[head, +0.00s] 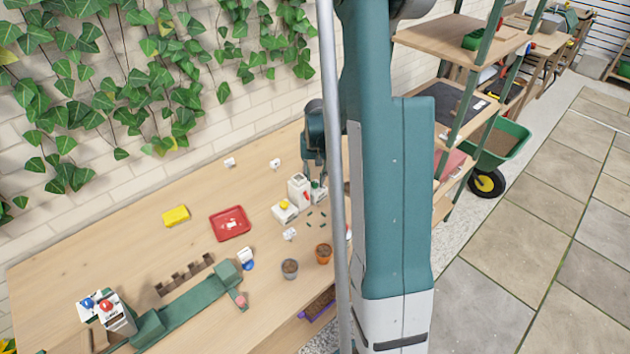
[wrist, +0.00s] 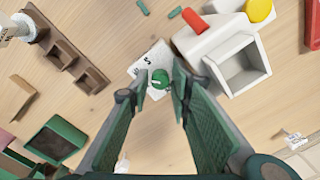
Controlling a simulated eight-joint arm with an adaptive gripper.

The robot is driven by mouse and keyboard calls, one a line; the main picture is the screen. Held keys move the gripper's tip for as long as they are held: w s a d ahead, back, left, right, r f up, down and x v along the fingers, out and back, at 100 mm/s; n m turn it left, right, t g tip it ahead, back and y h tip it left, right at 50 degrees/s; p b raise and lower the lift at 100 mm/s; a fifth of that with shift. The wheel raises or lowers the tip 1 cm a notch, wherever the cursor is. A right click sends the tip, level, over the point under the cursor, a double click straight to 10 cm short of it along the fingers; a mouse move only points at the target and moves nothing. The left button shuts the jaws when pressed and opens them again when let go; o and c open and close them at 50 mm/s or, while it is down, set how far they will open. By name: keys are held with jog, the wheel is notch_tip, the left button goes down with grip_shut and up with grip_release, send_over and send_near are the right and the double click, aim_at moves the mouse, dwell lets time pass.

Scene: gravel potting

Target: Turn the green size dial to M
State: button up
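The green size dial (wrist: 160,79) sits on a white plate (wrist: 142,67) with dark lettering in the wrist view. A pale mark shows on the dial, but which letter it points to is too small to tell. My gripper (wrist: 163,72) is open, its two fingers on either side of the dial, with a small gap seen at the right. I cannot tell whether the left finger touches it.
A white box with a red lever (wrist: 190,23), a yellow button (wrist: 259,10) and an open bin (wrist: 240,66) stand close on the right in the wrist view. In the head view, a red tray (head: 216,238), yellow sponge (head: 176,216) and two pots (head: 323,254) stand on the bench.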

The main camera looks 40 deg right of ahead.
aim_at(316, 183)
jog(key=shift+r+m+p, duration=0.1)
jog(key=shift+m+p, duration=1.05)
jog(key=shift+m, duration=0.75)
notch_tip(316, 183, up, 7)
jog(key=shift+s+r, duration=0.1)
jog(key=shift+d+r+n+b, duration=0.1)
jog(key=shift+r+n+b, duration=1.6)
jog(key=shift+r+b, duration=0.7)
jog(key=shift+f, duration=0.25)
